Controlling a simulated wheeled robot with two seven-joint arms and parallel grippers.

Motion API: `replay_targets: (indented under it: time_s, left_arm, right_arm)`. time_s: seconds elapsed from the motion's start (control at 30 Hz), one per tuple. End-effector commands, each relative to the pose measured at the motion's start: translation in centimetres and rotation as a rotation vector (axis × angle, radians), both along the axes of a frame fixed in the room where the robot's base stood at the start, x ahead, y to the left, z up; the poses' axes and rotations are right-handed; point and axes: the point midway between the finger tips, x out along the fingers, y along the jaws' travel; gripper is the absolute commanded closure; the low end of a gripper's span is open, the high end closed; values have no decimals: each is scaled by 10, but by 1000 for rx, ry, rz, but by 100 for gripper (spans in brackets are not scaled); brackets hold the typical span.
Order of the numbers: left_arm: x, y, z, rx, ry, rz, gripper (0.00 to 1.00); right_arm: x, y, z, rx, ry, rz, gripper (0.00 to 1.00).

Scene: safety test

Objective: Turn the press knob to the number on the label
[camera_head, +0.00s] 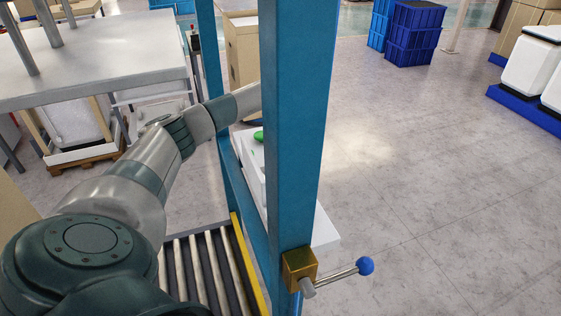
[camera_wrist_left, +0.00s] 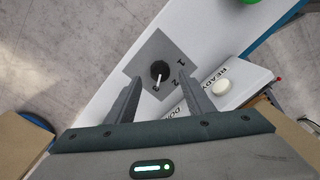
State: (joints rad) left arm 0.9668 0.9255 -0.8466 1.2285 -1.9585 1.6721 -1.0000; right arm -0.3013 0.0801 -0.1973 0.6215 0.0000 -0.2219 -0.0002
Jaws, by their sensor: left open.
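In the left wrist view a round black knob (camera_wrist_left: 160,70) with a white pointer sits on a grey dial plate (camera_wrist_left: 148,54). The plate shows the numbers 1 and 2, and what looks like a 3 near the pointer's tip. The pointer points down in the picture, toward that mark. My left gripper (camera_wrist_left: 163,80) is open, its two fingers on either side of the knob; I cannot tell whether they touch it. In the head view the gripper is hidden behind a blue post. No label with a number to set is readable. My right gripper is not in view.
A white panel (camera_wrist_left: 236,72) marked READY carries a round white button (camera_wrist_left: 221,87). In the head view a blue post (camera_head: 293,120) stands right of my left arm, with a blue-knobbed lever (camera_head: 340,275) low on it.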

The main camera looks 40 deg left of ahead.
Motion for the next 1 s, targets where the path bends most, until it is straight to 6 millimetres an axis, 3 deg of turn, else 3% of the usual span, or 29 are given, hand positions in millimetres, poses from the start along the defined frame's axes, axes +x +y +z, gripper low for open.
replay_targets:
  time_s: [0.3, 0.7, 0.9, 1.0]
  left_arm:
    - [-1, -1, -37, 0, 1, 0, 52]
    - [-1, 0, -42, 1, -1, 0, 52]
    - [-1, 0, -42, 0, -1, 0, 94]
    - [-1, 0, -42, 0, -1, 0, 93]
  right_arm:
    - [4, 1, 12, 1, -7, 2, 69]
    - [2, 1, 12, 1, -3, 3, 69]
    - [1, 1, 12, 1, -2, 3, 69]
    - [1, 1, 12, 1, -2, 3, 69]
